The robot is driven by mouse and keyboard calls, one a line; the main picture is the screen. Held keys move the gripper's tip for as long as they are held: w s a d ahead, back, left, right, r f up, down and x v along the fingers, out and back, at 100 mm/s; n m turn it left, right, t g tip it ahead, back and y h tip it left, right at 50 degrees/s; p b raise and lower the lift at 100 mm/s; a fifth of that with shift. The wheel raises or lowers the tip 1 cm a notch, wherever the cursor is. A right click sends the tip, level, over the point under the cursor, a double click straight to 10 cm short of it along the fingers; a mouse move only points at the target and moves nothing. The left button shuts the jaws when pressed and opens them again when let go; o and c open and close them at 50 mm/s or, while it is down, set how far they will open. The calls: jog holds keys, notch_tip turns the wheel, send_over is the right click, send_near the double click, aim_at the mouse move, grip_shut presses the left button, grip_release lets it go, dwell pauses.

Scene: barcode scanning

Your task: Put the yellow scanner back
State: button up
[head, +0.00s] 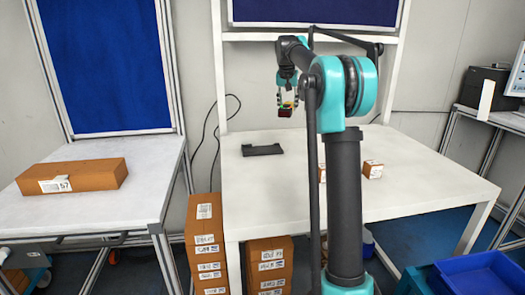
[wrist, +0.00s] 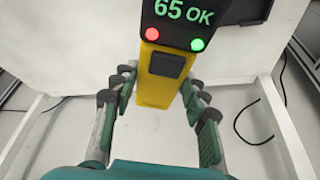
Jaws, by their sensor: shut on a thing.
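The yellow scanner (wrist: 152,92) is between the fingers of my gripper (wrist: 158,82) in the wrist view, gripped by its handle. Its black head reads "65 OK", with a red and a green light below. In the head view, my gripper (head: 287,97) hangs above the back left of the white table, and the scanner's small dark red end (head: 285,111) shows below it. A black holder (head: 263,150) lies on the table, below and left of the scanner and apart from it. Part of a dark shape, likely the holder (wrist: 246,68), shows behind the scanner head in the wrist view.
Two small brown boxes (head: 372,169) (head: 322,173) stand on the white table (head: 285,205), the second partly behind my arm. A long box (head: 72,176) lies on the left table. Stacked boxes (head: 205,245) stand on the floor. The white table's left front is clear.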

jog(key=w+a+r+n+y, duration=0.2)
jog(key=w+a+n, duration=0.2)
jog(key=a, duration=0.6)
send_near(261, 147)
jog(key=shift+n, duration=0.4)
jog(key=x, duration=0.6)
jog(key=shift+w+d, duration=0.15)
jog(key=shift+w, duration=0.15)
jog(key=shift+f, duration=0.15)
jog(key=o, duration=1.4)
jog(key=shift+c, duration=0.2)
jog(key=v, duration=1.2)
